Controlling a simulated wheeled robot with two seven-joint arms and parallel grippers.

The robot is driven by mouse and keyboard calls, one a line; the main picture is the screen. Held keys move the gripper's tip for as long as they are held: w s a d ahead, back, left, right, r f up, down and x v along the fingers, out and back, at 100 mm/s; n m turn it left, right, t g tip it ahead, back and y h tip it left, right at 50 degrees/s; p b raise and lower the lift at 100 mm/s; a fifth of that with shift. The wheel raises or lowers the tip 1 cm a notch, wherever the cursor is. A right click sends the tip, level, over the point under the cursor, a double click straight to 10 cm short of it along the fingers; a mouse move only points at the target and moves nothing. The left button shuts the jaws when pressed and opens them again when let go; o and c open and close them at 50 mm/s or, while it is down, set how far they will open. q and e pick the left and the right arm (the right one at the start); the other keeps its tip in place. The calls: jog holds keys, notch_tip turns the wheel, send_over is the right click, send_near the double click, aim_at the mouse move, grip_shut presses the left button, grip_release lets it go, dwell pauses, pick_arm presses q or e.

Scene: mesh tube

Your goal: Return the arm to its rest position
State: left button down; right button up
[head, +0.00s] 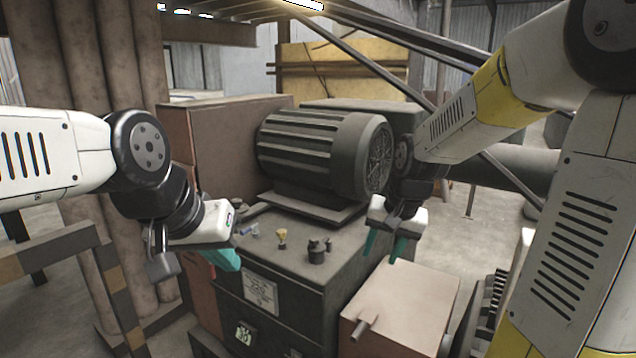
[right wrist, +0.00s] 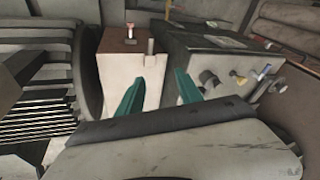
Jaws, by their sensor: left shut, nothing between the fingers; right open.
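My left gripper (head: 222,259) is at the left of the head view, in front of the dark machine cabinet's left side. Its teal fingers are together with nothing between them. My right gripper (head: 385,246) hangs over the right edge of the dark cabinet, near the motor. Its two teal fingers are apart and empty, pointing down. They also show apart in the right wrist view (right wrist: 157,92). My left arm comes in from the left edge, my right arm from the upper right.
A ribbed grey motor (head: 315,150) stands on the dark cabinet (head: 300,262). A yellow-topped small part (head: 282,238) and a dark knob-like part (head: 316,253) sit on the cabinet top. A pale box (head: 405,300) adjoins at right. A striped rail (head: 115,290) stands at left.

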jog(key=s+r+n+t, duration=0.1)
jog(key=s+r, duration=0.3)
jog(key=s, duration=0.4)
jog(key=s+r+n+t, duration=0.1)
jog(key=s+r+n, duration=0.1)
jog(key=s+r, duration=0.3)
jog(key=s, duration=0.3)
jog(key=shift+d+n+t+y, duration=0.15)
jog(key=shift+n+t+y, duration=0.15)
